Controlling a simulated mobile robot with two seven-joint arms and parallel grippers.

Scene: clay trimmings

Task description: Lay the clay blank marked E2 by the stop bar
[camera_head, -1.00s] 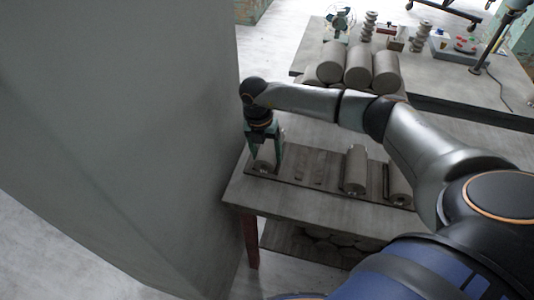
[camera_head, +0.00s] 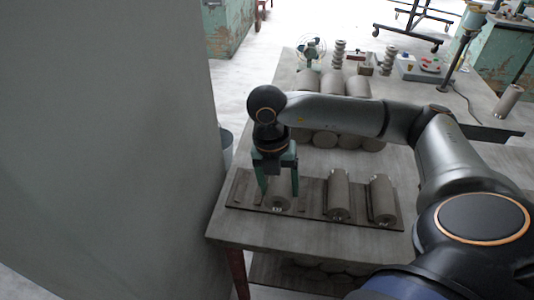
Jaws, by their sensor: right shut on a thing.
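A dark board (camera_head: 312,195) lies on the near grey table and carries several grey clay cylinders. My right gripper (camera_head: 279,190) points down over the board's left part, its two green fingers shut on a clay blank (camera_head: 278,202) between them. The blank lies low, at or very near the board; I cannot tell if it touches. Two more clay cylinders, a middle one (camera_head: 338,195) and a right one (camera_head: 382,200), lie on the board. I cannot clearly make out the stop bar. My left gripper is not in view.
A large grey surface (camera_head: 100,140) fills the left side, close to the table. Farther back are spiral stacks (camera_head: 339,54), a fan (camera_head: 311,52) and a lamp post (camera_head: 455,60). The table front (camera_head: 290,235) is clear.

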